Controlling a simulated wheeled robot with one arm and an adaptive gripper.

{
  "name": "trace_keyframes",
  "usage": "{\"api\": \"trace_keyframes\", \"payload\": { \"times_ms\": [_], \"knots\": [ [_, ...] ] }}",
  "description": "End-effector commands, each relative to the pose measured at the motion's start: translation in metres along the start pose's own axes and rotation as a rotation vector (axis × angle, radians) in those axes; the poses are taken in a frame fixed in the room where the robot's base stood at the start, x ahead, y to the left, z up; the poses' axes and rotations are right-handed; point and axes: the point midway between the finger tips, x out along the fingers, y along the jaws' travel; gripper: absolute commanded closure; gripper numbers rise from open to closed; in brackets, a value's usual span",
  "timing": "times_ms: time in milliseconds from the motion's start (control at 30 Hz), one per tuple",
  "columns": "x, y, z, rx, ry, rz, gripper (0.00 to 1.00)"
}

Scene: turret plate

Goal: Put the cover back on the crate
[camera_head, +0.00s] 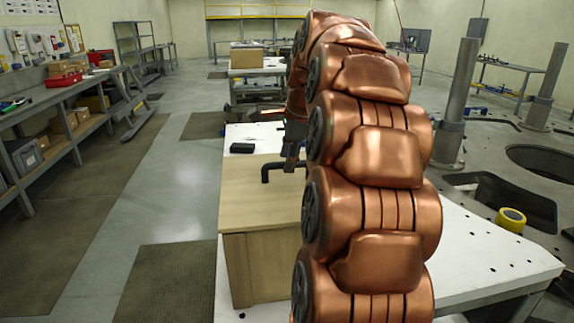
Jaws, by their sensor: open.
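A wooden crate (262,270) stands on the white table near its left front edge. Its pale wooden cover (252,205) appears to lie flat over the top; my arm hides the right side, so I cannot tell whether it is fully seated. A black bar handle (268,168) rises from the cover's far part. My gripper (291,158) is over the cover, at or close beside the handle, mostly hidden behind my copper arm. It is open; whether it touches the handle is not visible.
A small black object (242,148) lies on the white table (490,250) behind the crate. A yellow tape roll (510,220) is to the right, near grey posts and a dark round opening. Shelves (75,115) line the left wall. The floor aisle at left is clear.

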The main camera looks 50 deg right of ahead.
Motion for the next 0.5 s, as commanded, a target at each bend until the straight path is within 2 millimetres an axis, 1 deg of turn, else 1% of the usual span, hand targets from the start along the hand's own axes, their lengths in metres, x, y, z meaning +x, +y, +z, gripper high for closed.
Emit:
{"api": "trace_keyframes", "payload": {
  "times_ms": [100, 500],
  "knots": [
    [-0.013, -0.001, 0.0, 0.0, 0.001, -0.004, 0.57],
    [-0.054, -0.001, 0.0, -0.001, 0.0, -0.006, 0.57]
  ]
}}
